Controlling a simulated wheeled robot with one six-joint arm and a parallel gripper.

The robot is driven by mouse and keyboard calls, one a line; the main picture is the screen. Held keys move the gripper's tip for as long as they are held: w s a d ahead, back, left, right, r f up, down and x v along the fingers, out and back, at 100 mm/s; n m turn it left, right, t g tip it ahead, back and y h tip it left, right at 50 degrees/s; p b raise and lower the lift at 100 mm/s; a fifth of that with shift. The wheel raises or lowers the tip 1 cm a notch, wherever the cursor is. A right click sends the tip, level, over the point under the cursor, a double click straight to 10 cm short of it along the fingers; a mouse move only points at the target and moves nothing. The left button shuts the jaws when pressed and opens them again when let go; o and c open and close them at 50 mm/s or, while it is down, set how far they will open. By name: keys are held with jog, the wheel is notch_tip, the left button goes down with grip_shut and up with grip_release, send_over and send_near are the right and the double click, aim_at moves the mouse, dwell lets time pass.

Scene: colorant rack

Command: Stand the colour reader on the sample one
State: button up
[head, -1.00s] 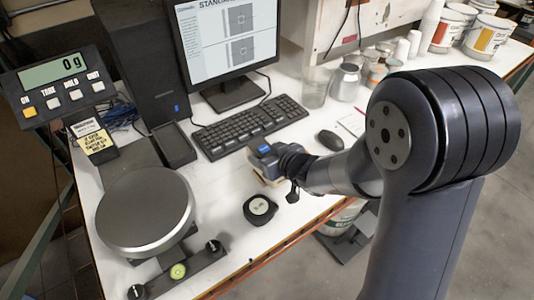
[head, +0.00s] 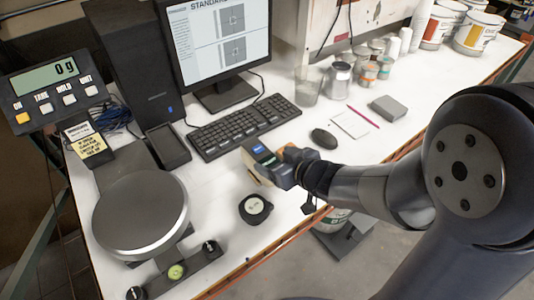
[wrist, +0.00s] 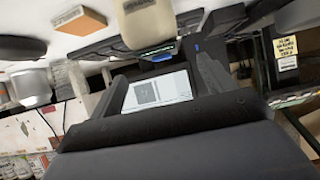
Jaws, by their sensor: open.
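A small dark device with a lit blue screen and pale sides, seemingly the colour reader (head: 262,153), is at the tip of my gripper (head: 277,168), in front of the keyboard. In the wrist view a pale rounded body with a green-lit dark end, likely the same reader (wrist: 150,22), hangs at the top centre. An orange-topped block (wrist: 80,18), possibly the sample, lies on the table in the wrist view. I cannot read any sample label.
A round scale pan (head: 140,215) and its 0 g display (head: 50,80) stand left. A black round object (head: 255,209) lies near the front edge. The keyboard (head: 245,125), mouse (head: 323,138), notepad (head: 350,124) and grey box (head: 388,107) lie behind. Cans and cups fill the back right.

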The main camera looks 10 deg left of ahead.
jog(key=shift+p+v, duration=0.35)
jog(key=shift+v, duration=1.75)
